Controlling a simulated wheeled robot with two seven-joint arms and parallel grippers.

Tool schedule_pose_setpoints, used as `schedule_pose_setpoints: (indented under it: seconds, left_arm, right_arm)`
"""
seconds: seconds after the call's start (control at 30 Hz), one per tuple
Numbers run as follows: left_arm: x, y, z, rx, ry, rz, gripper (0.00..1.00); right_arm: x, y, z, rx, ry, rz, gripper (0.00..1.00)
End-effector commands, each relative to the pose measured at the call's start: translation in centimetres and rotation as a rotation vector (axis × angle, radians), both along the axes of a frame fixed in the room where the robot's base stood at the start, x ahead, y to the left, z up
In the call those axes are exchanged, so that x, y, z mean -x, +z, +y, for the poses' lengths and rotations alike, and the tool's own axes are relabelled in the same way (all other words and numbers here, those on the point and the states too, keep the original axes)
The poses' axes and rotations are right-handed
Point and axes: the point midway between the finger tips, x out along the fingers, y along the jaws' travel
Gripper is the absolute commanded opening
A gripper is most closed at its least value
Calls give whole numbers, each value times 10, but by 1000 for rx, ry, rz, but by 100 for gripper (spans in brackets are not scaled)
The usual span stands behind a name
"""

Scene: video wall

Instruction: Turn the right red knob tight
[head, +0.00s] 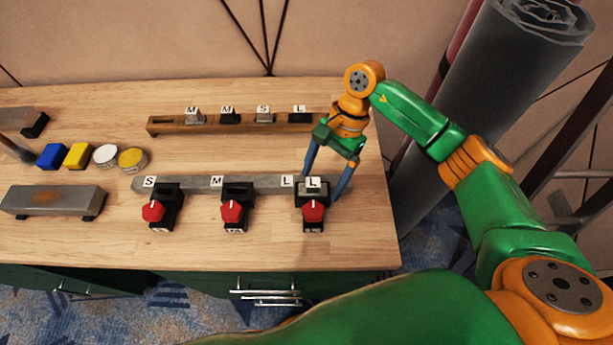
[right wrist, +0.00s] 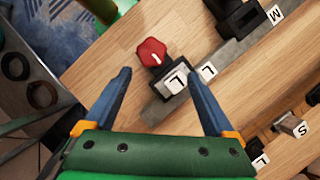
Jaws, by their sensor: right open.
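The right red knob (head: 313,211) is on the front of the right-hand black clamp on the grey rail (head: 262,183). A grey block marked L (head: 312,188) sits in that clamp, beside another L label on the rail. In the right wrist view the knob (right wrist: 152,52) lies just beyond the L block (right wrist: 175,80). My right gripper (head: 322,184) is open and points down over the clamp. Its fingers (right wrist: 159,75) stand apart with nothing held between them; they appear above the L block. My left gripper is not in view.
Two more red knobs, middle (head: 231,211) and left (head: 153,210), are on clamps marked M and S. A wooden rack (head: 180,126) with several lettered blocks stands behind. Blue (head: 52,155) and yellow (head: 78,155) blocks lie left. The front table strip is clear.

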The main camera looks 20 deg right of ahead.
Motion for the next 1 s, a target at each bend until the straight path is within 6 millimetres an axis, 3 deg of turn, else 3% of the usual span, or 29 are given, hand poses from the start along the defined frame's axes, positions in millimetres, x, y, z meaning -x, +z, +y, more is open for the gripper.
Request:
schedule_pose_setpoints:
  seconds: [0.33, 0.63, 0.67, 0.93, 0.97, 1.0]
  left_arm:
    - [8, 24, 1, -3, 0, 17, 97]
    - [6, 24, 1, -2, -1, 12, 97]
    - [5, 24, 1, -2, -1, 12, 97]
    - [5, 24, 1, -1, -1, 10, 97]
    - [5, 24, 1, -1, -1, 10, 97]
    - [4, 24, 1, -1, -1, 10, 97]
  right_arm:
    - [13, -53, 21, -2, 1, 4, 89]
    - [14, -63, 24, -2, 1, 1, 89]
    - [14, -63, 24, -2, 1, 1, 84]
    - [14, -63, 24, -2, 1, 2, 11]
    - [15, -63, 24, -2, 0, 2, 4]
    - [15, -63, 24, -2, 0, 2, 3]
